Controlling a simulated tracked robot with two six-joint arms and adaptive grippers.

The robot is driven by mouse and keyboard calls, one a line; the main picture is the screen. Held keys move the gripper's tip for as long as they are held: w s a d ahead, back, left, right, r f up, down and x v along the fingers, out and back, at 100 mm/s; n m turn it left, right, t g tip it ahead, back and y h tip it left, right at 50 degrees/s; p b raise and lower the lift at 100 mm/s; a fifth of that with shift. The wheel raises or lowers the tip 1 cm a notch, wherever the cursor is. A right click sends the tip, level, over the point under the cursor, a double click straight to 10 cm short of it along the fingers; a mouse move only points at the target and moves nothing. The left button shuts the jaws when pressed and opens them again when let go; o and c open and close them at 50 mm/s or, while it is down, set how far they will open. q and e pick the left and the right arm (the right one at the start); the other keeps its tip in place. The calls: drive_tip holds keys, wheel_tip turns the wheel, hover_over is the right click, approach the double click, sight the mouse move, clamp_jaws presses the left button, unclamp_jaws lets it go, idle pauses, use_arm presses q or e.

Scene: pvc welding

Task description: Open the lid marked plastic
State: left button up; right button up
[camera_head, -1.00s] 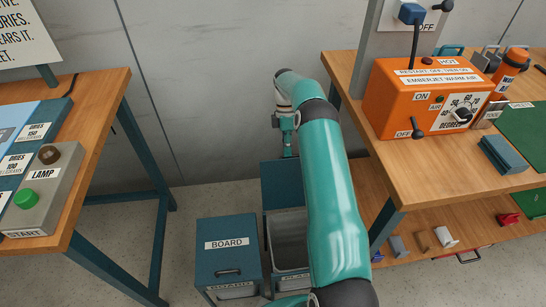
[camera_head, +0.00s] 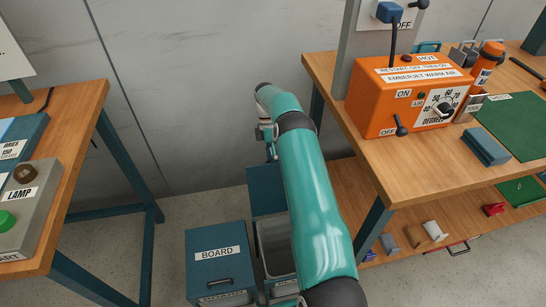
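Two dark teal bins stand on the floor between the benches. The left bin's lid marked BOARD (camera_head: 218,270) lies shut. The bin to its right (camera_head: 277,256) is open, with its grey inside showing. Its dark teal lid (camera_head: 266,188) stands raised at the back; the label on its front is mostly hidden by my arm. My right arm reaches over this bin from the lower right. My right gripper (camera_head: 270,148) is small and partly hidden at the arm's far end, just above the raised lid's top edge. I cannot tell whether it touches the lid. My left gripper is out of view.
A wooden bench on the right holds an orange warm-air unit (camera_head: 405,98), blue blocks (camera_head: 486,146) and a green mat (camera_head: 515,124). Its lower shelf holds small parts. A bench on the left carries a grey LAMP box (camera_head: 30,200). Floor is clear left of the bins.

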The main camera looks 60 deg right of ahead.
drive_tip(key=shift+w+d, duration=0.1)
drive_tip(key=shift+d, duration=0.05)
drive_tip(key=shift+c, duration=0.5)
drive_tip(key=shift+r, duration=0.1)
wheel_tip(320, 180, up, 10)
idle(0.3)
drive_tip(key=shift+r, duration=0.1)
